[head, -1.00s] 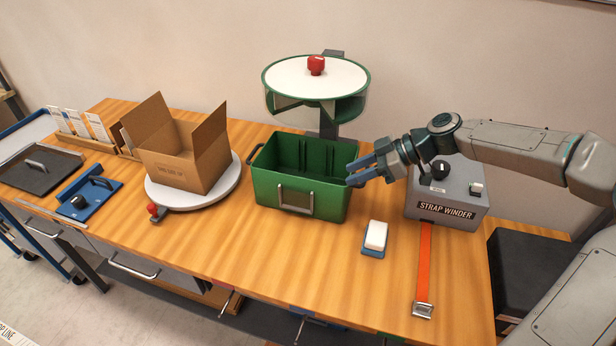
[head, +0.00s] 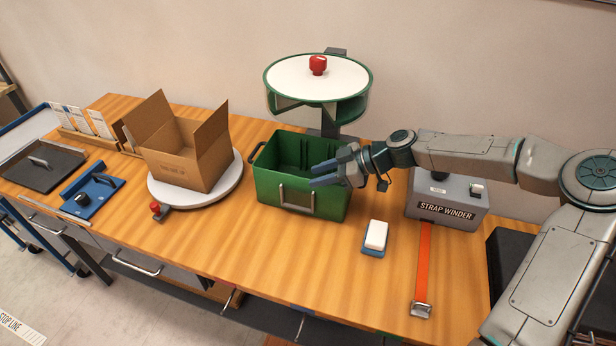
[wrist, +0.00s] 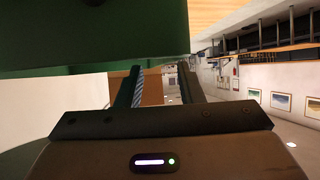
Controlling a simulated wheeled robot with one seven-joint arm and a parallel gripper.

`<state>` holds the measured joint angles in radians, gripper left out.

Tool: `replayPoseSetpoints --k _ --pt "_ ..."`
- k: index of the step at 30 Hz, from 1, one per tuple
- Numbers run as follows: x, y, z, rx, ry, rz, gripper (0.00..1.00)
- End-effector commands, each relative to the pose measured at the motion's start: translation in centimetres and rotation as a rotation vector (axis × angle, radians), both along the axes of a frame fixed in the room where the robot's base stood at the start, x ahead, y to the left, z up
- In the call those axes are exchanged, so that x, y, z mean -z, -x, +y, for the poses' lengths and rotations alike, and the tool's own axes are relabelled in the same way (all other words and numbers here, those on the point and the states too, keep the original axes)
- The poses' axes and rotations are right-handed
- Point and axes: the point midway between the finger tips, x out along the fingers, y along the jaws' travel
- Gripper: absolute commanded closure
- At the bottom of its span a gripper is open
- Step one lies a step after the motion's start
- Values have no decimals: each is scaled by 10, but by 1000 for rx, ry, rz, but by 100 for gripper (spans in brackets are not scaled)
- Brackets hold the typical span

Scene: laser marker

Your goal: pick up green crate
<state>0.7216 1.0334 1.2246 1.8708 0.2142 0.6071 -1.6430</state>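The green crate (head: 275,194) stands upright on the wooden table, open at the top, with a metal handle frame (head: 297,197) on its front and a dark handle at its left end. My gripper (head: 313,175) points left across the crate's right part in the head view and hides some of its rim and inside. Its two blue fingers are apart with nothing held between them. In the wrist view the fingers (wrist: 157,85) are also apart. A large green surface fills the upper left there; I cannot tell whether it is the crate. Contact with the crate is unclear.
A cardboard box (head: 186,167) on a white turntable (head: 226,184) is left of the crate. A green-rimmed round stand (head: 317,80) rises behind it. The strap winder (head: 447,204) with its orange strap (head: 424,262) is right.

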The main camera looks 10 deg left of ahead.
Motion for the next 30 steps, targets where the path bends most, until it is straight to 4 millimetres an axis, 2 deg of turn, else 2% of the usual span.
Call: replayPoseSetpoints --k 1,6,14,18,30 --pt "0 2 8 -4 -1 2 66" --pt "11 1 22 0 0 1 66" --pt "13 1 24 1 1 0 66" --pt "13 1 24 1 1 0 100" --pt "13 0 23 2 1 -2 100"
